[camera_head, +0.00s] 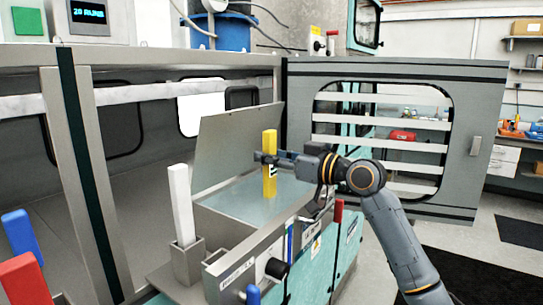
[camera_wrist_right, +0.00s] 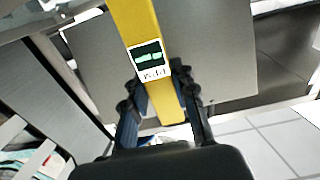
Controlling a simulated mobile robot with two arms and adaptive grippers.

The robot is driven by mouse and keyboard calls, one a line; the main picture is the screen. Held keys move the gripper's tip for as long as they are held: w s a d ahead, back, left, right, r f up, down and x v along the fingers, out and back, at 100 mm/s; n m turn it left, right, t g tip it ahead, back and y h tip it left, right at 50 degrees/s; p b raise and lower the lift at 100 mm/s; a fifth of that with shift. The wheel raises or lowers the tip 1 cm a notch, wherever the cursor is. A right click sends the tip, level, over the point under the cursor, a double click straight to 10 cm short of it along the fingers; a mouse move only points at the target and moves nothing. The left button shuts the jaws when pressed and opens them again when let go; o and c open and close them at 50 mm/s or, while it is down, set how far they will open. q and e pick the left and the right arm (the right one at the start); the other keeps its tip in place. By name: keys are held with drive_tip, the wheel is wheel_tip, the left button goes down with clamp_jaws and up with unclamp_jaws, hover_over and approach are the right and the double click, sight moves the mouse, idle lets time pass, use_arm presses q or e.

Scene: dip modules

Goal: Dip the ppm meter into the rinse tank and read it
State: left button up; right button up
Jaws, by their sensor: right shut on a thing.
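My right gripper (camera_head: 268,158) is shut on the yellow ppm meter (camera_head: 269,178), which stands nearly upright over an open tank (camera_head: 236,201) with pale liquid. The meter's lower end appears at or just over the liquid; I cannot tell whether it is under the surface. In the right wrist view the meter (camera_wrist_right: 163,88) sits between the two fingers, with a dark screen, green digits and a ppm label facing the camera. The digits appear upside down and are too small to read. My left gripper is not in view.
The tank's grey lid (camera_head: 240,138) stands raised behind the meter. A white stick (camera_head: 181,205) stands in a metal holder to the left. Blue (camera_head: 20,232) and red (camera_head: 22,278) sticks are at the far left. An open windowed door (camera_head: 476,110) stands beyond my right arm.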

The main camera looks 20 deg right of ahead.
sight(274, 143)
drive_tip(key=shift+w+a+f, duration=0.1)
drive_tip(key=shift+a+f, duration=0.05)
drive_tip(key=shift+f, duration=0.4)
drive_tip(key=r+p, duration=0.2)
drive_tip(key=shift+w+r, duration=0.2)
drive_tip(key=shift+r, duration=0.15)
drive_tip(key=shift+w+r+p, duration=0.2)
drive_tip(key=shift+r+p, duration=0.45)
drive_tip(key=shift+r, duration=0.05)
wheel_tip(274, 143, up, 3)
drive_tip(key=shift+s+f+p, duration=0.1)
drive_tip(key=shift+s+p, duration=0.05)
drive_tip(key=shift+p, duration=0.95)
wheel_tip(274, 143, up, 8)
drive_tip(key=p, duration=0.6)
drive_tip(key=shift+f, duration=0.3)
